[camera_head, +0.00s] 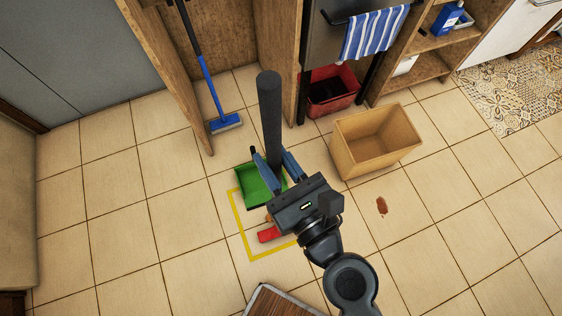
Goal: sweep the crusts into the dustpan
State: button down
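My gripper (271,153) is shut on a thick dark handle (270,110), one blue finger on each side of it. The handle rises above the fingers, and its lower end is hidden by the gripper. The green dustpan (257,194) lies on the floor just left of the fingers, partly covered by them. A red piece (268,235) shows low beside my gripper; I cannot tell whether it joins the handle. A small orange-brown bit (268,217), possibly crust, shows between the dustpan and the red piece, mostly hidden by the gripper.
A yellow taped outline (240,229) surrounds this floor patch. A blue broom (226,123) and a red crate (335,92) stand at the back. The left floor is clear.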

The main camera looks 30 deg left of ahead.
jog(key=w+d+r+x, duration=0.1)
jog(key=w+x, duration=0.1)
jog(key=x, duration=0.6)
jog(key=w+d+b+x, duration=0.1)
jog(key=x, duration=0.8)
jog(key=w+d+r+x, duration=0.1)
jog(key=w+x, duration=0.1)
jog(key=x, duration=0.6)
jog(key=r+p, duration=0.1)
jog(key=r, duration=0.1)
jog(key=r+p, duration=0.4)
jog(key=shift+a, duration=0.35)
dwell(1.1)
